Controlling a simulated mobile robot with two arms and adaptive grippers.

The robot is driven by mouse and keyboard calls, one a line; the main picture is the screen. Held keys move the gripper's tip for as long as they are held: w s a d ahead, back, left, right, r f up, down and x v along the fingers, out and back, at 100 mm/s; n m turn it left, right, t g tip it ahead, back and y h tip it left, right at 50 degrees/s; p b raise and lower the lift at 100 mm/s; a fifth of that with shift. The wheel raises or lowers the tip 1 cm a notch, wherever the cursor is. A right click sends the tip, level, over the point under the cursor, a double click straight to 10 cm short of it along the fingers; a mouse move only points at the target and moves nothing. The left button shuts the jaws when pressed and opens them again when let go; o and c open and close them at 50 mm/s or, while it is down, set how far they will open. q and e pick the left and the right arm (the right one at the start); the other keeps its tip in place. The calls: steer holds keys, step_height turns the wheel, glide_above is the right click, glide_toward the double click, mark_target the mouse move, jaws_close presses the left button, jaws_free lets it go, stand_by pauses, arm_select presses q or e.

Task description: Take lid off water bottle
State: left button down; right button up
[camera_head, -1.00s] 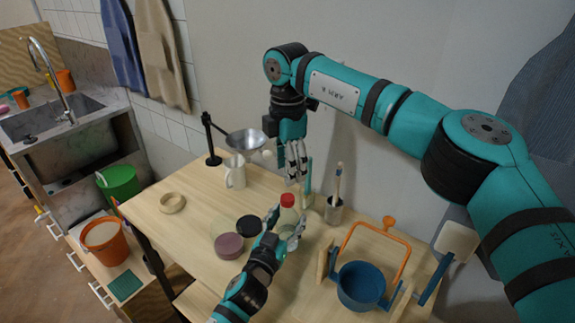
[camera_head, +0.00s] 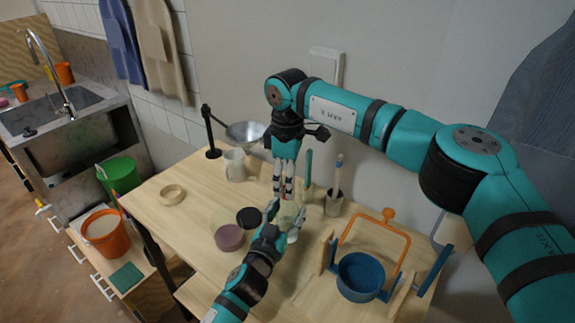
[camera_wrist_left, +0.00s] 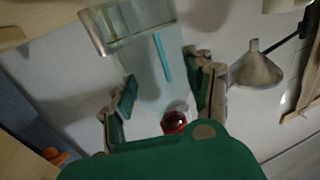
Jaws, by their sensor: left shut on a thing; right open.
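The water bottle (camera_head: 291,214) stands on the wooden table, a pale clear body with a red lid (camera_head: 284,197). The lid also shows in the left wrist view (camera_wrist_left: 175,122). My left gripper (camera_head: 282,223) comes in from the bottom and is shut around the bottle's body, hiding part of it. My right gripper (camera_head: 283,190) points down from above, open, with its fingers at the lid. The fingers hide much of the lid, and I cannot tell whether they touch it.
A mauve pot (camera_head: 229,238) and a black disc (camera_head: 249,217) sit left of the bottle. A cup with a brush (camera_head: 334,204) stands to the right, and a blue bucket (camera_head: 361,279) at front right. A white jug (camera_head: 235,166) and a funnel stand (camera_head: 211,135) are behind.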

steer(key=shift+f, duration=0.9)
steer(key=shift+c, duration=0.3)
